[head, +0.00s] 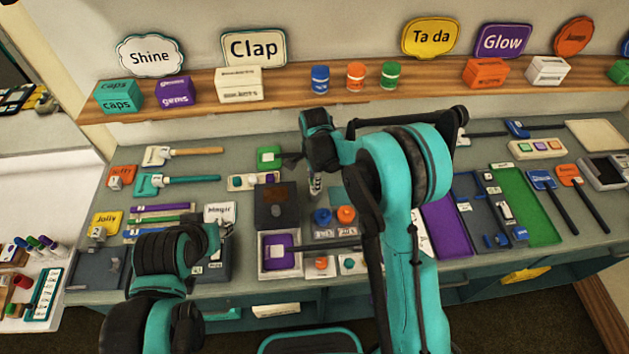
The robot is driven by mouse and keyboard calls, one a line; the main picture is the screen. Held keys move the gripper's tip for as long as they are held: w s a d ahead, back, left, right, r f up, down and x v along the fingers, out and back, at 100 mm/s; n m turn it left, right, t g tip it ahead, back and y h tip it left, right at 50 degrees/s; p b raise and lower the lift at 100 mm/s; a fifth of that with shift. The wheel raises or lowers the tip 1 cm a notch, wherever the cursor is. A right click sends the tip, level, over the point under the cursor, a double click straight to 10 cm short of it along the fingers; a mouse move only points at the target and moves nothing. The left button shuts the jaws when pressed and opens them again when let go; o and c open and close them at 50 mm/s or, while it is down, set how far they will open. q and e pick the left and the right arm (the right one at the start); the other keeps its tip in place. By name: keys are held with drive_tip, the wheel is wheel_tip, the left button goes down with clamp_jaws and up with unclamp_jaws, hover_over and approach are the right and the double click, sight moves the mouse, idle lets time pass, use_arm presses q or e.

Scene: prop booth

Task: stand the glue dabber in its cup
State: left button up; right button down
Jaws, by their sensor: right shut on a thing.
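My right gripper (294,159) is above the middle of the counter, reached over from the right. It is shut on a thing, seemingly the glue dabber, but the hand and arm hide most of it. A small pale, dark-marked piece (315,186) shows just below the hand; I cannot tell whether it is part of the dabber or of the hand. I cannot make out the dabber's cup. My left gripper (222,233) is low over the counter at left, near the white "Magic" card (219,213); its fingers are too unclear to read.
A blue knob (322,216) and an orange knob (346,214) stand below the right hand. A dark box (262,204) and a white tray with a purple piece (279,255) are left of them. A wooden shelf (430,92) with small boxes runs behind.

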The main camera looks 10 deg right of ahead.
drive_tip(key=shift+f+b, duration=0.45)
drive_tip(key=shift+b, duration=0.2)
idle(0.8)
idle(0.4)
drive_tip(key=c, duration=1.1)
unclamp_jaws()
drive_tip(key=shift+r, duration=0.1)
drive_tip(key=shift+r+p, duration=2.4)
drive_tip(key=shift+r, duration=1.55)
